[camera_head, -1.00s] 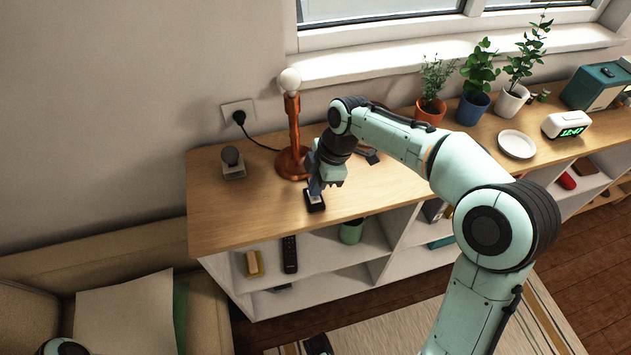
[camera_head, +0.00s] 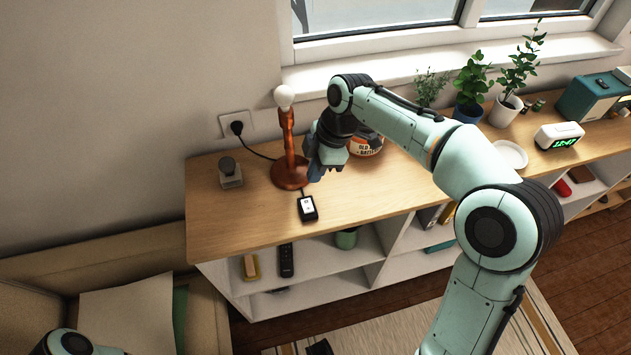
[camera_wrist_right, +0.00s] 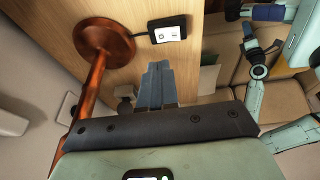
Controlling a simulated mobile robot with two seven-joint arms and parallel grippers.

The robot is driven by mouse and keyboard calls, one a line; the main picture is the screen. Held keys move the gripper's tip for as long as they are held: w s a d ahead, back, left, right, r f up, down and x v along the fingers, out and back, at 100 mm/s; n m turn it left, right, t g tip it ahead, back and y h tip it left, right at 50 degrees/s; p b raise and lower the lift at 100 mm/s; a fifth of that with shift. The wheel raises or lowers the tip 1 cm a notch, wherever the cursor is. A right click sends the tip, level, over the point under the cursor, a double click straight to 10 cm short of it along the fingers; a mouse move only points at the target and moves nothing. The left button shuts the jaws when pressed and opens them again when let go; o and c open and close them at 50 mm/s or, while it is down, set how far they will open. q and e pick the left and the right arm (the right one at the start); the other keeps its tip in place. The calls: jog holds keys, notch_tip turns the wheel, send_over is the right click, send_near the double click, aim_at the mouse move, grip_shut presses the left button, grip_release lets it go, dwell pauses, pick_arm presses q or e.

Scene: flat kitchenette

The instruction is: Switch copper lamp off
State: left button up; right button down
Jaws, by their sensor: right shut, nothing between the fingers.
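The copper lamp (camera_head: 289,150) stands on the wooden cabinet top near the wall, with a bare white bulb (camera_head: 284,96); I cannot tell whether it is lit. Its base (camera_wrist_right: 104,38) shows at upper left in the right wrist view. A small black cord switch (camera_head: 307,207) with a white face lies in front of the lamp; it also shows in the right wrist view (camera_wrist_right: 168,31). My right gripper (camera_head: 316,175) is shut and empty, raised above the cabinet top, apart from the switch. Its closed fingers (camera_wrist_right: 158,68) show in the right wrist view. My left gripper does not show clearly.
A small grey object (camera_head: 230,172) stands left of the lamp. Potted plants (camera_head: 468,98), a white plate (camera_head: 510,154) and a clock (camera_head: 559,136) stand to the right.

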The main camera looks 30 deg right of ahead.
jog(key=v, duration=0.3)
jog(key=w+p+v, duration=0.1)
jog(key=v, duration=0.1)
jog(key=shift+a+r, duration=0.1)
jog(key=shift+r, duration=0.4)
jog(key=shift+f, duration=0.1)
